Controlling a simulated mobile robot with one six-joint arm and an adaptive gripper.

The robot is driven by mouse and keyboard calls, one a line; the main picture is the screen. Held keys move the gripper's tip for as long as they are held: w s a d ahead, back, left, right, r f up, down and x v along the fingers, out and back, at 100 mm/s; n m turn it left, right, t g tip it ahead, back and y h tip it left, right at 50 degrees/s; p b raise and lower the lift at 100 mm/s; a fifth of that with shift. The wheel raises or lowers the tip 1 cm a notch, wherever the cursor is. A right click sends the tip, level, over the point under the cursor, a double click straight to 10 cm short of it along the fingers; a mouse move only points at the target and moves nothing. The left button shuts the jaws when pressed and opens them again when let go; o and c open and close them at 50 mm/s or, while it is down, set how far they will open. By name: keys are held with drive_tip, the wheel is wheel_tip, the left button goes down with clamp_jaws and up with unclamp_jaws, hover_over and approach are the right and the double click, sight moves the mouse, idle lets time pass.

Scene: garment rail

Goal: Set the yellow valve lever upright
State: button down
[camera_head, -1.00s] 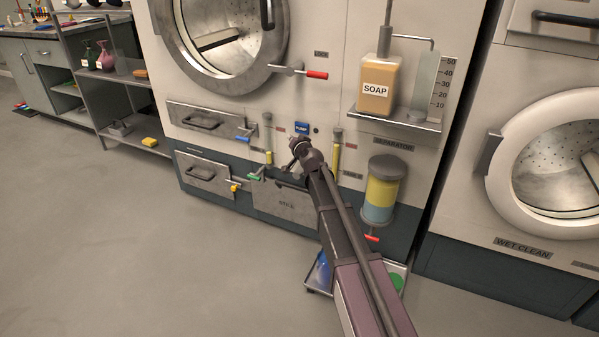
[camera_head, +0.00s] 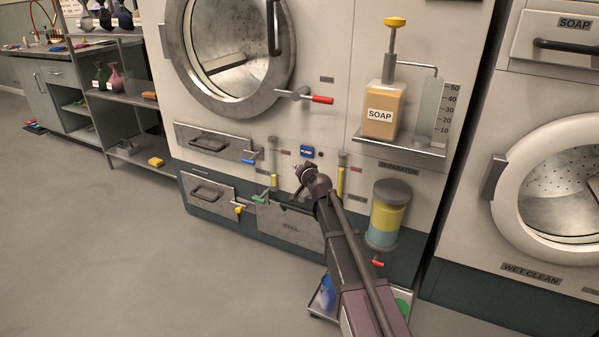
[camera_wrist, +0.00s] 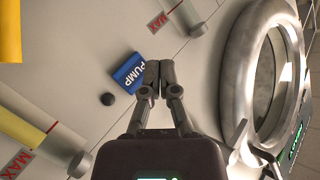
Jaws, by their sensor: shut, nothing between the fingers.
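The yellow valve lever (camera_head: 239,209) is small, at the right edge of the lower left drawer on the machine front. Its exact angle is too small to tell. I cannot make it out in the wrist view. My gripper (camera_head: 302,170) is up and to the right of the lever, apart from it, in front of the machine panel. In the wrist view my gripper's fingertips (camera_wrist: 159,68) are together and empty, close over the blue PUMP button (camera_wrist: 128,72). Whether they touch it I cannot tell.
A green lever (camera_head: 260,198) and a blue lever (camera_head: 249,161) are near the yellow one. Sight tubes (camera_head: 342,175) stand beside my gripper. The separator jar (camera_head: 387,215) is at right. A red lever (camera_head: 322,100) sticks out above. The floor at left (camera_head: 110,250) is clear.

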drive_tip(key=s+d+f+n+g+h+p, duration=0.1)
drive_tip(key=s+d+g, duration=0.4)
drive_tip(key=s, duration=0.8)
drive_tip(key=s+d+f+n+g+h+p, duration=0.1)
drive_tip(key=s+d, duration=0.5)
drive_tip(key=s, duration=0.7)
drive_tip(key=s+d+f+g+h+p, duration=0.3)
drive_tip(key=s+d+f+g, duration=0.2)
drive_tip(key=s, duration=0.8)
drive_tip(key=f+g, duration=0.1)
drive_tip(key=g, duration=0.2)
drive_tip(key=shift+s+d+f+n+g+h+p, duration=0.25)
drive_tip(key=shift+n+g+h+p, duration=0.05)
drive_tip(key=shift+n+p, duration=0.1)
drive_tip(key=c, duration=0.6)
unclamp_jaws()
